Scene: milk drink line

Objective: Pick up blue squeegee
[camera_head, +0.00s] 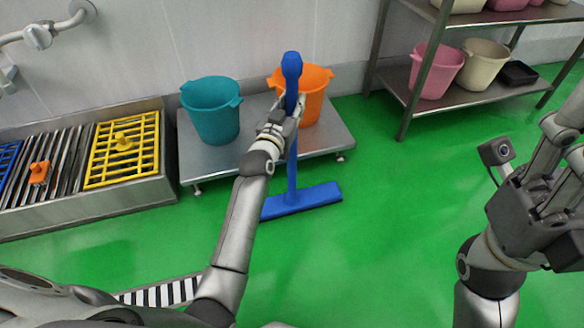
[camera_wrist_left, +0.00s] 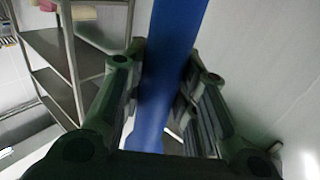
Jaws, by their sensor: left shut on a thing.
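The blue squeegee (camera_head: 292,172) stands nearly upright in front of the low metal stand, its wide head at the bottom and its knob end at the top. My left gripper (camera_head: 290,108) is shut around its handle in the upper part. In the left wrist view the blue handle (camera_wrist_left: 168,70) runs between the two fingers of my left gripper (camera_wrist_left: 160,110). I cannot tell whether the squeegee's head touches the floor. My right gripper shows at the right side of the head view, with its fingertips (camera_head: 570,125) near the edge, away from the squeegee; its opening is unclear.
A low metal stand (camera_head: 258,150) holds a teal bucket (camera_head: 212,112) and an orange bucket (camera_head: 318,98), close behind the squeegee. A metal sink with a yellow grate (camera_head: 125,155) is at left. A shelf (camera_head: 470,100) with buckets stands at back right. Green floor (camera_head: 390,220) is clear.

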